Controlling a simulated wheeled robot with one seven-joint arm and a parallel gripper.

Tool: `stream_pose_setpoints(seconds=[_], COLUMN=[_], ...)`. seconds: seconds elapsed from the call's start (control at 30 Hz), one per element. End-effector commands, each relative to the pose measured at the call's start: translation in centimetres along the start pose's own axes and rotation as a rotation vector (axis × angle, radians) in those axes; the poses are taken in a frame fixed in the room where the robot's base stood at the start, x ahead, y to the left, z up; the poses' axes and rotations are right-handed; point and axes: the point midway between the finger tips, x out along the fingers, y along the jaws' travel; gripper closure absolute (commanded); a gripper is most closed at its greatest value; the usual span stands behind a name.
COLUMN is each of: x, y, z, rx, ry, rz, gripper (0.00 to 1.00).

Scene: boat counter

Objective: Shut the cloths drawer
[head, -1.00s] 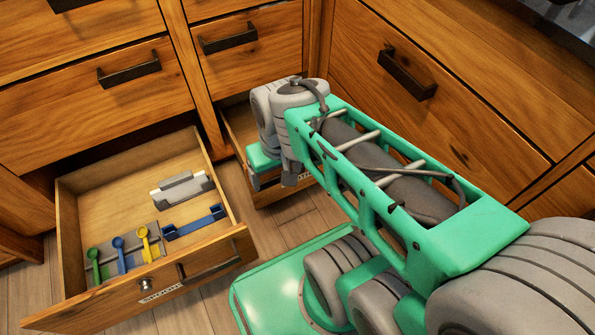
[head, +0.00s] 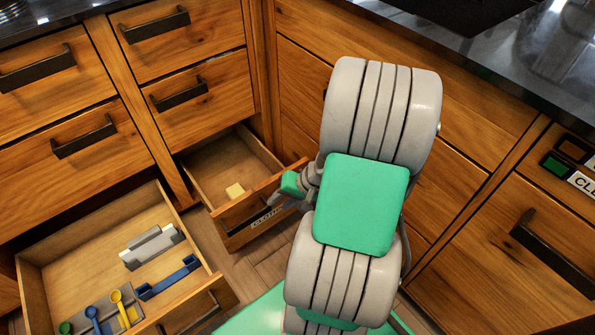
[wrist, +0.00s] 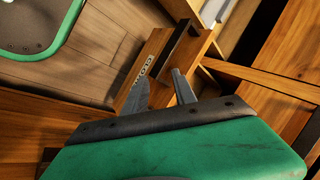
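The cloths drawer (head: 244,237) is the small wooden drawer in the corner of the head view, pulled out, with a partly hidden label on its front. The drawer's labelled front (wrist: 146,62) and dark bar handle (wrist: 179,42) also show in the wrist view. My gripper (wrist: 160,78) is at the drawer front, its two fingertips apart with nothing seen between them. In the head view my gripper (head: 284,195) overlaps the right part of that front; I cannot tell whether it touches.
A larger open drawer (head: 40,280) at lower left holds colored spoons, a blue tool and a white-grey item. Closed drawers surround the corner. A dark countertop (head: 480,50) runs along the back right. Wooden floor (wrist: 95,60) shows between the drawers and my green base.

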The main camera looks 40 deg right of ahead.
Motion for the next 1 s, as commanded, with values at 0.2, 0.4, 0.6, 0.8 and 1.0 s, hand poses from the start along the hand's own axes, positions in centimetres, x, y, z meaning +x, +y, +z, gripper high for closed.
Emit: stream_pose_setpoints(seconds=[0.2,0.4,0.6,0.8,1.0], x=[-2.6,-4.8,-3.0,0.6,3.9], y=[7.7,11.4,11.4,10.6,9.7], z=[-3.9,-5.2,-6.3,-8.7,-11.3], rx=[0.478,0.669,0.672,0.668,0.667], ry=[0.333,0.523,0.527,0.525,0.525], rz=[-0.285,-0.398,-0.402,-0.402,-0.401], gripper=[0.86,1.00,1.00,1.00,1.00])
